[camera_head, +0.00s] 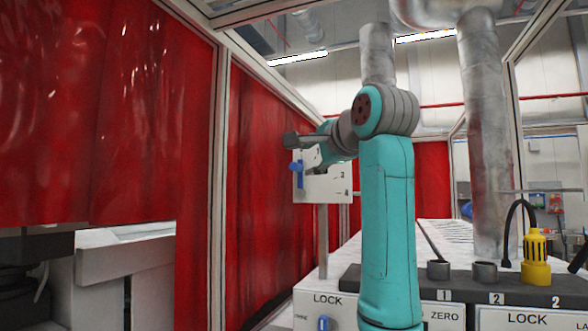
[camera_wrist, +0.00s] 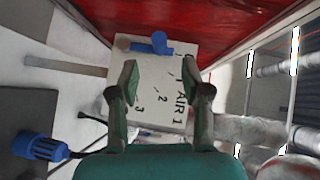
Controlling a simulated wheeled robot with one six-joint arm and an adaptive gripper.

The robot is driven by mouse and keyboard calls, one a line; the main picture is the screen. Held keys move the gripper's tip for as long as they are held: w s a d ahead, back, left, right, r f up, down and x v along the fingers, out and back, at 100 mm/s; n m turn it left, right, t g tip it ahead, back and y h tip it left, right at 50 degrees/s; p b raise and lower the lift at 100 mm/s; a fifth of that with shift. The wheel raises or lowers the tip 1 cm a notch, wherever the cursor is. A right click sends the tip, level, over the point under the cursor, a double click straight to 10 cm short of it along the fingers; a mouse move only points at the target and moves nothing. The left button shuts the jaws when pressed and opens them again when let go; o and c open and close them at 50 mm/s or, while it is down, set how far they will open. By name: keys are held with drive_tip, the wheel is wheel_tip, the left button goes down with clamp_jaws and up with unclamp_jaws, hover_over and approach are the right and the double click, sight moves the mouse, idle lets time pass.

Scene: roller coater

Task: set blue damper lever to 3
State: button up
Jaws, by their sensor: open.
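The blue damper lever (camera_head: 297,168) is on the left part of a white numbered plate (camera_head: 325,188). In the wrist view the lever (camera_wrist: 153,43) is at the plate's far edge, beyond my fingertips. The plate (camera_wrist: 150,114) shows "AIR" and the marks 1, 2 and 3 there; in the head view 3 and 4 show at its right. I cannot tell which mark the lever points at. My gripper (camera_wrist: 163,84) is open, its two fingers spread in front of the plate, with nothing between them. The lever is apart from both fingers. My arm hides part of the plate in the head view.
Red curtains (camera_head: 270,170) hang at left and behind the plate. A metal duct (camera_head: 487,150) rises at right. A dark shelf holds a yellow plug (camera_head: 537,262) and sockets; below are panels marked LOCK with a blue knob (camera_head: 324,324). A blue connector (camera_wrist: 38,145) shows lower left.

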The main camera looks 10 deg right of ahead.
sight(298, 165)
drive_tip(key=w, duration=0.3)
drive_tip(key=w+a+f, duration=0.1)
drive_tip(key=w, duration=0.4)
drive_tip(key=shift+w+a+f, duration=0.15)
drive_tip(key=shift+w, duration=0.25)
clamp_jaws()
